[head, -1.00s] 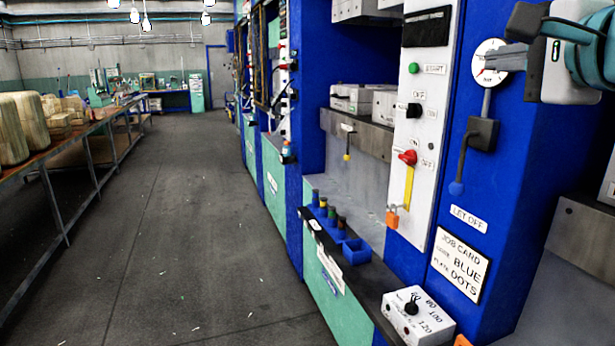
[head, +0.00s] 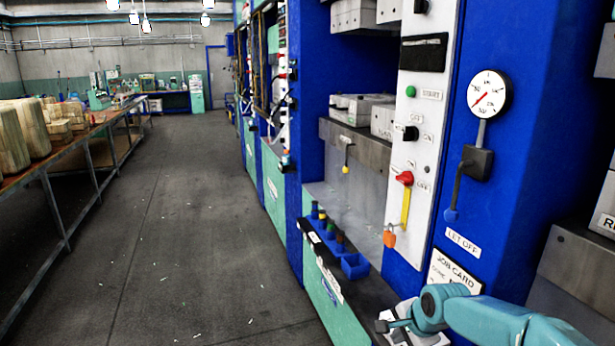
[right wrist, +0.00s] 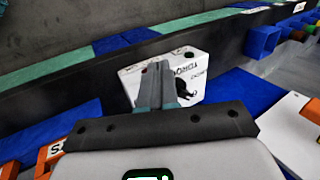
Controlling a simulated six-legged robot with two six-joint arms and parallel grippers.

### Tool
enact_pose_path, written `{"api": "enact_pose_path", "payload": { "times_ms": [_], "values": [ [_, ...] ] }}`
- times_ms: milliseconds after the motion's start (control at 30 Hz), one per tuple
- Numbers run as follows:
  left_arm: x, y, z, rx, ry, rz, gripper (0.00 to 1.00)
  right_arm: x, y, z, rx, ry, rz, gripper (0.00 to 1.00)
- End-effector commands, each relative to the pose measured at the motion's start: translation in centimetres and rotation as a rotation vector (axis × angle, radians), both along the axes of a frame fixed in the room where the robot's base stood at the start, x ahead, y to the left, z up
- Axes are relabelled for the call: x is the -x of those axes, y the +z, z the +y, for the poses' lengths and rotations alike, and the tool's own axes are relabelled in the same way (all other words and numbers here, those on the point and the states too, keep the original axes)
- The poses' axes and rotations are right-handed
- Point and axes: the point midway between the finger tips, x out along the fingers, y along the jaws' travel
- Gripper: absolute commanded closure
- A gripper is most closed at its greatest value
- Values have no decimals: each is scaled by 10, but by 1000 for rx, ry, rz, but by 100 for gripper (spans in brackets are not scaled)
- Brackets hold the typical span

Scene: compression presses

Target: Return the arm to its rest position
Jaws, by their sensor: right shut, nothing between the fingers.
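My right arm (head: 490,318) is teal and comes in from the lower right in the head view. Its gripper (head: 390,325) is low over the ledge, in front of the white dial box, which it partly hides. In the right wrist view the two grey fingers (right wrist: 158,85) are together with nothing between them. The white box (right wrist: 190,72) with a black knob lies just past the fingertips; I cannot tell whether they touch it. My left gripper is not in view.
A blue bin (head: 355,266) sits on the ledge. The aisle floor (head: 190,240) is clear beside the left bench (head: 62,165).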

Motion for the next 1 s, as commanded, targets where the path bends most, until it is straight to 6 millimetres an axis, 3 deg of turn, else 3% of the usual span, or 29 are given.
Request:
{"api": "enact_pose_path", "payload": {
  "times_ms": [33, 100, 167, 300, 433, 500, 567, 667, 800, 1000],
  "values": [
    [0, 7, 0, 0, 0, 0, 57, 20, -38, 5, -1, 42, 71, 100],
    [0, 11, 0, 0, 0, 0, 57, 52, -87, 14, -9, 108, 149, 100],
    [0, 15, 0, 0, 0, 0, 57, 85, -126, 23, -21, 169, 213, 100],
    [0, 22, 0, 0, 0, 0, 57, 177, -196, 47, -61, 327, 335, 100],
    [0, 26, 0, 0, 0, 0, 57, 273, -231, 71, -97, 504, 402, 100],
    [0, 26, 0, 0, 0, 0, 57, 320, -238, 83, -102, 617, 403, 100],
    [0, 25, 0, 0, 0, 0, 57, 352, -237, 90, -87, 727, 373, 100],
    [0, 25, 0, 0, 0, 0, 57, 363, -233, 90, -21, 861, 274, 100],
    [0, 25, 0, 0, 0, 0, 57, 345, -234, 86, 71, 973, 155, 100],
    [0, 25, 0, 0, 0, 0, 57, 344, -234, 86, 88, 1018, 135, 100]
  ]
}}
